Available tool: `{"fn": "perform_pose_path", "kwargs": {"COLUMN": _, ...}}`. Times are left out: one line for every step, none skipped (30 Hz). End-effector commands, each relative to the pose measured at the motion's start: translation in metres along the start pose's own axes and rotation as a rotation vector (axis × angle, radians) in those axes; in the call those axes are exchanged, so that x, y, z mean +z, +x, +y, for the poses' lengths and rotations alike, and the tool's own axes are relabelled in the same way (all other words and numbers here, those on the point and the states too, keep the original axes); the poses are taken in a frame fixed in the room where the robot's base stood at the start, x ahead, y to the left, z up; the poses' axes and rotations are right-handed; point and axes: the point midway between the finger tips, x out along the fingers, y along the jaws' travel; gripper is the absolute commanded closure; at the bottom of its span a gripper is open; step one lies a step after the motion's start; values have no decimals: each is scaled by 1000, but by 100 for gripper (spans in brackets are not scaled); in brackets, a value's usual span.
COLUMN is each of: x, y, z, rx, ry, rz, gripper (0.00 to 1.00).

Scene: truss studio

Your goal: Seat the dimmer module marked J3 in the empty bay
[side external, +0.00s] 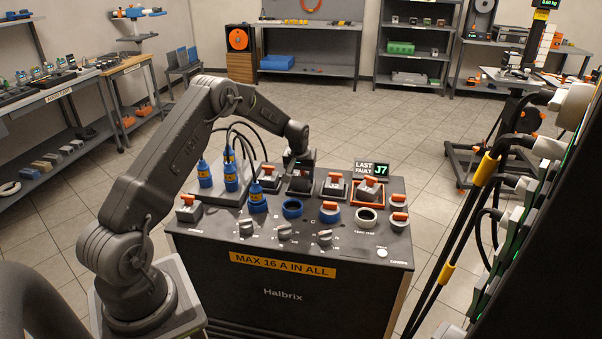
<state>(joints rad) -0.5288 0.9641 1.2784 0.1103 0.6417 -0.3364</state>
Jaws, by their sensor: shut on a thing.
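My gripper (300,163) points down over the back row of the black console (288,284). It is shut on a dark module (301,182), which sits at or just above the panel. I cannot tell whether the module is seated, and its marking is too small to read. Other modules with orange tops stand in the same row: one (268,177) to its left, one (335,184) to its right, and one (369,189) in an orange frame farther right. No empty bay shows clearly; one under the held module would be hidden.
Blue plugs (231,177) with black cables stand left of my gripper. Rings (292,208), knobs (285,231) and an orange-topped switch (188,208) crowd the console front. A sign (371,169) reads "LAST FAULT J7".

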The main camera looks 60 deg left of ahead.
Motion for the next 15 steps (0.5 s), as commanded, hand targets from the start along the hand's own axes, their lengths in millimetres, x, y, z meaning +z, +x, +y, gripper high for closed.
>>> {"fn": "perform_pose_path", "kwargs": {"x": -1, "y": -1, "z": 0, "rx": 1, "ry": 0, "rz": 2, "gripper": 69}}
{"fn": "perform_pose_path", "kwargs": {"x": -1, "y": -1, "z": 0, "rx": 1, "ry": 0, "rz": 2, "gripper": 69}}
{"fn": "perform_pose_path", "kwargs": {"x": -1, "y": 0, "z": 0, "rx": 1, "ry": 0, "rz": 2, "gripper": 69}}
{"fn": "perform_pose_path", "kwargs": {"x": -1, "y": 0, "z": 0, "rx": 1, "ry": 0, "rz": 2, "gripper": 69}}
{"fn": "perform_pose_path", "kwargs": {"x": -1, "y": 0, "z": 0, "rx": 1, "ry": 0, "rz": 2, "gripper": 69}}
{"fn": "perform_pose_path", "kwargs": {"x": 0, "y": 0, "z": 0, "rx": 1, "ry": 0, "rz": 2, "gripper": 69}}
{"fn": "perform_pose_path", "kwargs": {"x": 0, "y": 1, "z": 0, "rx": 1, "ry": 0, "rz": 2, "gripper": 69}}
{"fn": "perform_pose_path", "kwargs": {"x": 0, "y": 1, "z": 0, "rx": 1, "ry": 0, "rz": 2, "gripper": 69}}
{"fn": "perform_pose_path", "kwargs": {"x": 0, "y": 2, "z": 0, "rx": 1, "ry": 0, "rz": 2, "gripper": 69}}
{"fn": "perform_pose_path", "kwargs": {"x": 0, "y": 3, "z": 0, "rx": 1, "ry": 0, "rz": 2, "gripper": 69}}
{"fn": "perform_pose_path", "kwargs": {"x": 0, "y": 3, "z": 0, "rx": 1, "ry": 0, "rz": 2, "gripper": 69}}
{"fn": "perform_pose_path", "kwargs": {"x": 0, "y": 4, "z": 0, "rx": 1, "ry": 0, "rz": 2, "gripper": 69}}
{"fn": "perform_pose_path", "kwargs": {"x": 1, "y": 4, "z": 0, "rx": 1, "ry": 0, "rz": 2, "gripper": 69}}
{"fn": "perform_pose_path", "kwargs": {"x": 1, "y": 5, "z": 0, "rx": 1, "ry": 0, "rz": 2, "gripper": 69}}
{"fn": "perform_pose_path", "kwargs": {"x": 1, "y": 6, "z": 0, "rx": 1, "ry": 0, "rz": 2, "gripper": 69}}
